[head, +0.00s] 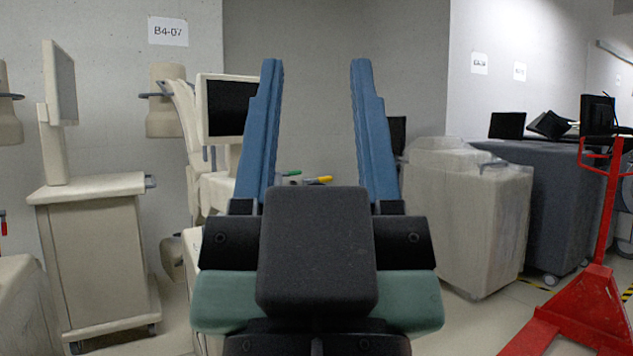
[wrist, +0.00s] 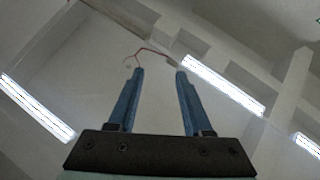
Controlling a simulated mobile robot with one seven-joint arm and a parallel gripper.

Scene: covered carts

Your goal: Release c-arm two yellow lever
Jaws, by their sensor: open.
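The yellow lever (head: 318,180) shows in the head view between my gripper's fingers, farther off, above the dark block of my wrist. A green lever (head: 291,173) sits just beside it to the left. Both are on a cream C-arm machine (head: 219,186) with a dark screen, much of which my gripper hides. My gripper (head: 314,62) points upward with its two blue fingers wide apart and nothing between them. In the wrist view my gripper (wrist: 160,72) is also open and empty against the ceiling.
A cream cart with a monitor (head: 95,185) stands at left. At right are a plastic-covered cart (head: 468,215), a dark covered cart (head: 560,190) and a red pallet jack (head: 580,305). Some floor shows between the covered cart and the pallet jack.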

